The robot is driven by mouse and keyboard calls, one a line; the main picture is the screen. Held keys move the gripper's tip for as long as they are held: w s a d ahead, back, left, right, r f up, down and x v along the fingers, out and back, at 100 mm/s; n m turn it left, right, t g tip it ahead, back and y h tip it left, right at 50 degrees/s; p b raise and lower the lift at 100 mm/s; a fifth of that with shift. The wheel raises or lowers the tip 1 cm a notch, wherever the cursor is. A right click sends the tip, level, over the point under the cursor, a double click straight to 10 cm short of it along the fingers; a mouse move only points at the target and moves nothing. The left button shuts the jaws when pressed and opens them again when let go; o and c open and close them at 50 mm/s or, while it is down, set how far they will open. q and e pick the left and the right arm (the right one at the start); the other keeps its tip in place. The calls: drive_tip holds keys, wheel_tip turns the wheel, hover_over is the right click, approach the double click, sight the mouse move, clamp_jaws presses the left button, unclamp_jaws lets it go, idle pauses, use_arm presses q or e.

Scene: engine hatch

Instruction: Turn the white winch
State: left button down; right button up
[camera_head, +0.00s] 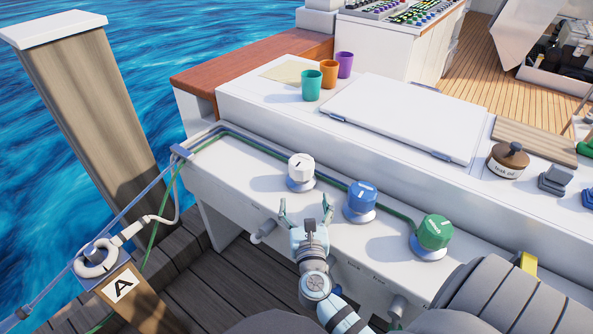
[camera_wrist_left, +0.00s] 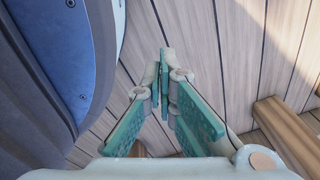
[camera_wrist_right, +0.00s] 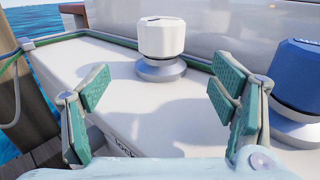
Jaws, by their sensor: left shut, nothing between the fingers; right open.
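The white winch (camera_head: 300,168) stands upright on the white ledge, leftmost of three winches, with a grey metal base. In the right wrist view the white winch (camera_wrist_right: 162,40) is ahead, between and beyond the fingers. My right gripper (camera_head: 306,208) is open and empty, just in front of and below the winch, not touching it. In the right wrist view the gripper (camera_wrist_right: 155,95) has its green pads spread wide. My left gripper (camera_wrist_left: 165,75) is shut and empty, over wooden planks; it is not seen in the head view.
The blue winch (camera_head: 361,198) is close to the right of my right gripper, with the green winch (camera_head: 435,233) farther right. A green rope (camera_head: 250,145) runs along the ledge (camera_head: 225,172) behind the winches. Several cups (camera_head: 328,74) stand on the upper deck.

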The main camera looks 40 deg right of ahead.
sight(301, 167)
drive_tip(key=b+x, duration=0.3)
drive_tip(key=x, duration=1)
drive_tip(key=shift+d+r, duration=0.1)
drive_tip(key=shift+d, duration=0.05)
drive_tip(key=shift+w+d+r, duration=0.1)
drive_tip(key=shift+w+d, duration=0.1)
drive_tip(key=shift+w, duration=0.1)
drive_tip(key=c, duration=1.2)
use_arm(q)
drive_tip(key=f, duration=0.1)
drive_tip(key=w+f, duration=0.1)
drive_tip(key=shift+w+a+f, duration=0.15)
drive_tip(key=shift+a+f, duration=0.15)
drive_tip(key=shift+a, duration=0.1)
